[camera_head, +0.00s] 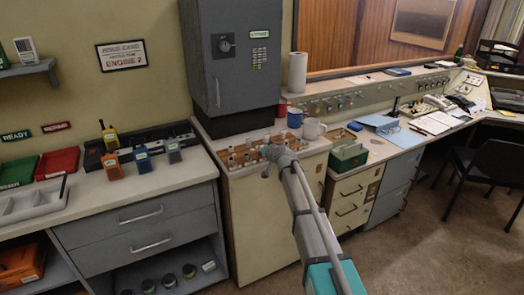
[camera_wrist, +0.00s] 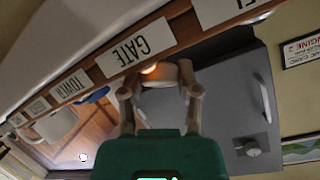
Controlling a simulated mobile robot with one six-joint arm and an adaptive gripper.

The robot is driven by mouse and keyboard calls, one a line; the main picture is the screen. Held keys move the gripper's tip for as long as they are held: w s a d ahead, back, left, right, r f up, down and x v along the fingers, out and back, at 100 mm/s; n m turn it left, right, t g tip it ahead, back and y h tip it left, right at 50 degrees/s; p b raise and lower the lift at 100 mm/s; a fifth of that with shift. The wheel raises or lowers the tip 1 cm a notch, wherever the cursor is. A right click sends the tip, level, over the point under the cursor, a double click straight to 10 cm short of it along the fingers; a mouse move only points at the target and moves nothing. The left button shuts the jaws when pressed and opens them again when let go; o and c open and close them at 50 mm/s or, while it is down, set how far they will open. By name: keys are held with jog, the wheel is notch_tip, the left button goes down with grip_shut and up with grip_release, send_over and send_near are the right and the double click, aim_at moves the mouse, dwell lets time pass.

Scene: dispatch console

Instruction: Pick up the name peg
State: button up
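A wooden peg board (camera_head: 243,172) lies on the cream cabinet top, with several small dark and pale pegs (camera_head: 232,160) standing in a row. I cannot tell which is the name peg. My gripper (camera_head: 268,160) is over the right part of the board and hides some of it. In the wrist view, which is upside down, my gripper (camera_wrist: 160,91) has its two fingers apart. White name labels, such as GATE (camera_wrist: 136,47) and TOWER (camera_wrist: 70,87), run along the board edge just past the fingers. A pale round thing (camera_wrist: 165,74) shows between the fingers; I cannot tell whether it is near them.
A grey cabinet (camera_head: 240,60) stands behind the board. A blue mug (camera_head: 294,118), a white mug (camera_head: 312,129) and a paper roll (camera_head: 297,72) stand behind it to the right. A green box (camera_head: 347,156) is at the right. Radios and trays fill the left counter.

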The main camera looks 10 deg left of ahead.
jog(key=shift+c, duration=0.3)
jog(key=shift+r, duration=0.1)
notch_tip(320, 180, up, 3)
jog(key=p, duration=0.3)
jog(key=shift+f, duration=0.2)
jog(key=s+d+r+p, duration=0.8)
jog(key=s+r+p, duration=0.2)
jog(key=s, duration=0.1)
jog(key=shift+s, duration=0.15)
jog(key=shift+d, duration=0.2)
dwell(0.5)
